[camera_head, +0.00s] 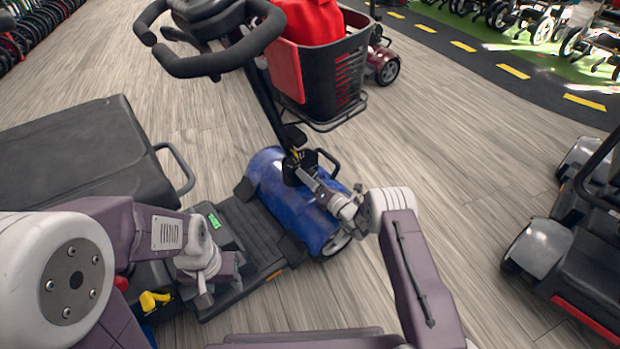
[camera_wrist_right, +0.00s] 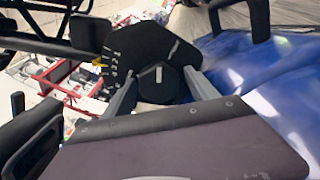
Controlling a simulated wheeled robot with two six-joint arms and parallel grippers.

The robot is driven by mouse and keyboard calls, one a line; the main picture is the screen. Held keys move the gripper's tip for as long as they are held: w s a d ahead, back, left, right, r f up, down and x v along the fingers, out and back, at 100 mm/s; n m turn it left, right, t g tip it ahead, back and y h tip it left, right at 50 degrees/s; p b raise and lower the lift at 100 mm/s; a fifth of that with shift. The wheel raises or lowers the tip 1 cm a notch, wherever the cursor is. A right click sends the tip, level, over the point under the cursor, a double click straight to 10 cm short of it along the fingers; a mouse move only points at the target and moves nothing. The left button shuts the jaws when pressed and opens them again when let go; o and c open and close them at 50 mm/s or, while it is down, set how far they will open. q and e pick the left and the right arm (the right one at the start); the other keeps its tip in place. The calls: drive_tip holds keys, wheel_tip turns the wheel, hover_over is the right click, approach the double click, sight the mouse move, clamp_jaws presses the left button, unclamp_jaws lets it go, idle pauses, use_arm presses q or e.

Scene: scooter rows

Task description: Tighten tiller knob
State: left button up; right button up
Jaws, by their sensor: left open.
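The blue scooter (camera_head: 292,195) stands in the middle of the head view, its black tiller (camera_head: 262,98) rising from the front toward the handlebar (camera_head: 212,62). My right gripper (camera_head: 300,170) is at the tiller's base. In the right wrist view, the black faceted tiller knob (camera_wrist_right: 158,84) lies between the two grey fingers of this gripper (camera_wrist_right: 160,78). The fingers are apart, one on each side of the knob; I cannot tell whether they press on it. My left gripper (camera_head: 207,292) is low over the scooter's rear deck, away from the knob; its fingertips are hard to make out.
The scooter's black seat (camera_head: 85,150) lies left. A black basket (camera_head: 335,75) with a red bag (camera_head: 310,18) hangs on the tiller. Another scooter (camera_head: 570,250) stands at right. Bare wooden floor (camera_head: 470,150) lies between them.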

drive_tip(key=shift+s+d+r+p, duration=0.1)
drive_tip(key=shift+d+r+p, duration=0.05)
drive_tip(key=shift+p, duration=0.15)
drive_tip(key=p+v, duration=0.6)
drive_tip(key=v, duration=0.2)
drive_tip(key=shift+s+d, duration=0.2)
drive_tip(key=shift+s, duration=0.1)
